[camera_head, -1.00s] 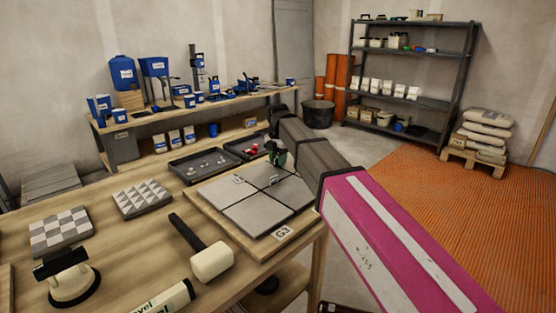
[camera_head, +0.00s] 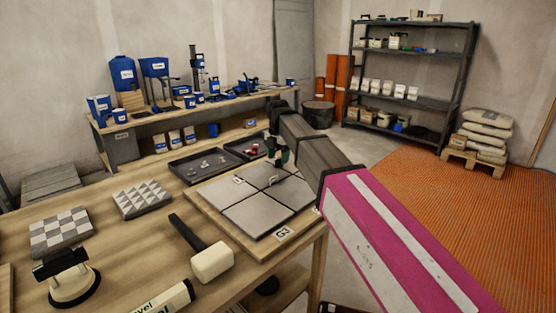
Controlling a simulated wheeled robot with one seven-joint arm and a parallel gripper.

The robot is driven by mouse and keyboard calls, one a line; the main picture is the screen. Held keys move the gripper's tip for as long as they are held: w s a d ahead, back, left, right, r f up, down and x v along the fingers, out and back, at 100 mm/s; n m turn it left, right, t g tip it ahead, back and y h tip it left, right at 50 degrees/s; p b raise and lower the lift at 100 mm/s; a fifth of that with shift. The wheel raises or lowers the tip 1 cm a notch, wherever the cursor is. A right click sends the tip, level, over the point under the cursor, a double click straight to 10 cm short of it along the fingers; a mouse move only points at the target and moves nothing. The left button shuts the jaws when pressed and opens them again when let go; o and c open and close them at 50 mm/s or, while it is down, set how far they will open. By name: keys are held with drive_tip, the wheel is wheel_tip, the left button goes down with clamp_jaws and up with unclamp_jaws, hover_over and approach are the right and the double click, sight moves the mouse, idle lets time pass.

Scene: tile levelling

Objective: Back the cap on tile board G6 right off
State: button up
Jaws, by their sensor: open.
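A tile board (camera_head: 262,240) with several grey tiles lies on the near workbench. Its label (camera_head: 282,233) reads G3; no G6 label shows. A small pale clip (camera_head: 238,180) stands on a tile joint at the left, and another small clip (camera_head: 272,181) stands near the middle of the tiles. A cap on either clip is too small to make out. My gripper (camera_head: 279,162), dark and green, is small in the picture, open, above the board's far edge. Its fingertips are hard to make out and I see nothing held.
Two dark trays with small parts, one (camera_head: 178,174) and one (camera_head: 232,148), lie behind the board. A mallet (camera_head: 210,262), a suction lifter (camera_head: 74,285) and a level (camera_head: 160,301) lie on the near bench. My arm covers the board's right side.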

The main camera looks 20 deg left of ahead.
wheel_tip(320, 180, up, 9)
drive_tip(key=shift+r, duration=0.15)
idle(0.6)
